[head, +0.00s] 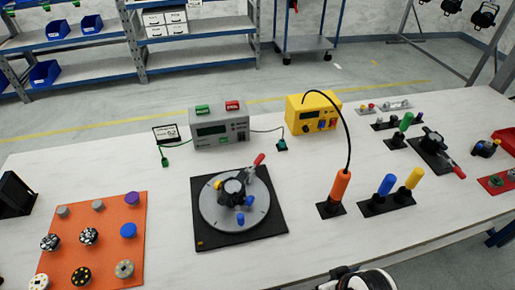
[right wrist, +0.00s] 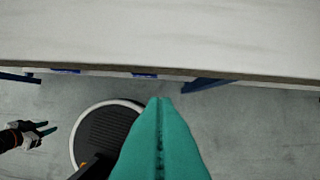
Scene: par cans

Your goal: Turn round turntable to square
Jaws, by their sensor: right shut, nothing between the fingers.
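The round grey turntable (head: 213,216) sits on a square black base plate (head: 265,234) in the middle of the table. A black hub with blue and yellow knobs and a red-tipped handle stands on the disc. A small yellow-orange mark (head: 200,243) shows at the plate's near left corner. My right gripper (right wrist: 160,100) has teal fingers pressed together, empty, off the table's edge above the floor. My left gripper (right wrist: 50,128) appears small at the left of the right wrist view; its jaws are too small to judge. Neither gripper touches the turntable.
An orange board (head: 105,232) with several knobs lies to the left. A grey meter box (head: 220,128) and a yellow box (head: 313,113) stand behind. An orange handle (head: 340,188) with a black cable and several coloured handles stand right. The table in front of the turntable is clear.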

